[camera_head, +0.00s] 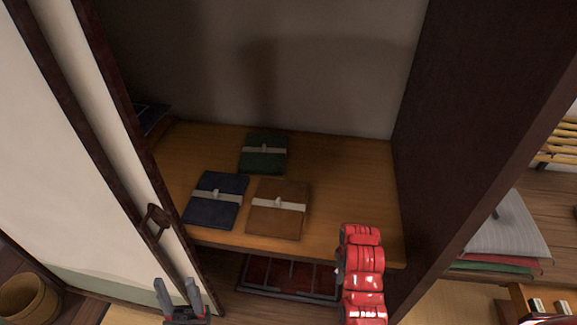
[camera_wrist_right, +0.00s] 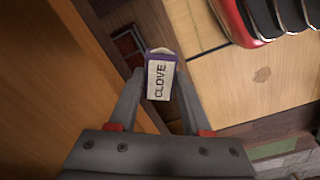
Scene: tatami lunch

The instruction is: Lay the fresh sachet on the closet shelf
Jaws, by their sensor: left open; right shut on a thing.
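The sachet (camera_wrist_right: 161,78) is a small purple and white packet with "CLOVE" on its label. In the right wrist view it sits between the fingers of my right gripper (camera_wrist_right: 158,84), which is shut on it. In the head view my red right arm reaches over the front right edge of the wooden closet shelf (camera_head: 345,185); its gripper and the sachet cannot be made out there. My left gripper (camera_head: 181,296) is open and empty, in front of the closet at lower left.
Three banded folded bundles lie on the shelf: green (camera_head: 264,154), navy (camera_head: 215,200) and brown (camera_head: 279,208). The shelf's right side is clear. A dark side panel (camera_head: 465,115) bounds it on the right; a sliding door (camera_head: 70,150) stands at left.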

